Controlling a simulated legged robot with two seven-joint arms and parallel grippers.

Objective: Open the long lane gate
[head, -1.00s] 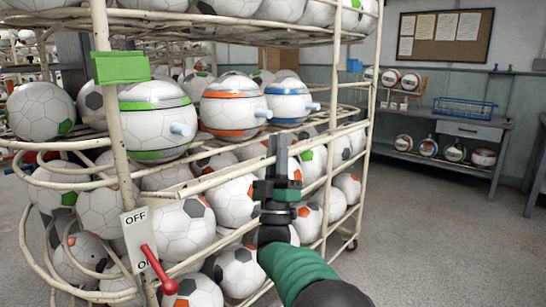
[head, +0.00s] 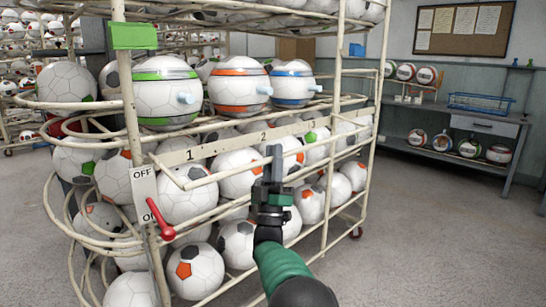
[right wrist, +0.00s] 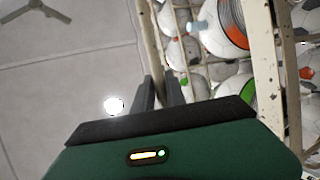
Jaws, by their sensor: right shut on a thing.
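A long cream rail (head: 225,176) runs along the front of the wire rack at mid height, just in front of a strip marked 1, 2, 3 (head: 225,140); it looks like the long lane gate. My right gripper (head: 274,160) is at this rail, its dark fingers closed on it. In the right wrist view the fingers (right wrist: 160,92) stand either side of a thin cream bar (right wrist: 152,45). The exact contact is partly hidden by the fingers. My left gripper is not in view.
Three ball-shaped devices with green, orange (head: 239,88) and blue bands sit above the strip. A red lever (head: 160,222) on an OFF/ON plate (head: 144,190) is on the left post. Soccer balls fill the rack. Floor at right (head: 430,230) is clear.

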